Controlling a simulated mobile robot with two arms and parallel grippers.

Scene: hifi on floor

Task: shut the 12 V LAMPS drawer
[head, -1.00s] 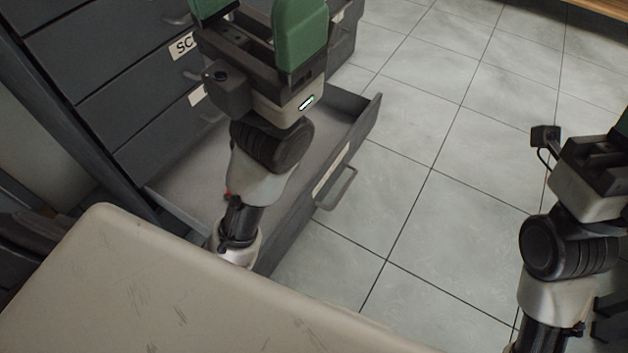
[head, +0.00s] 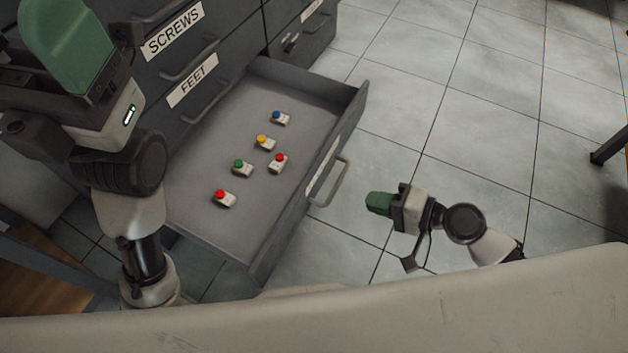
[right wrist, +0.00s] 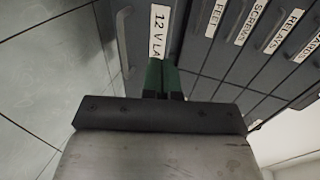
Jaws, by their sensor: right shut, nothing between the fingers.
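The 12 V LAMPS drawer (head: 291,213) is pulled far out of the grey cabinet, its front facing right in the head view. Its handle (head: 328,184) and steeply angled label show there. The right wrist view shows the label (right wrist: 158,32), partly readable as "12 V LA", and the handle (right wrist: 124,42). My right gripper (head: 378,203) is shut and empty, to the right of the handle with a gap in the head view. Its green fingers (right wrist: 161,78) point at the drawer front. My left gripper (head: 65,45) is at upper left; one finger shows, the other is out of frame.
Several small pieces with coloured tops (head: 241,168) lie in the drawer. Closed SCREWS (head: 172,42) and FEET (head: 192,87) drawers are above. A pale surface (head: 400,308) crosses the front. Tiled floor (head: 440,130) to the right is clear; a dark leg (head: 610,148) stands at far right.

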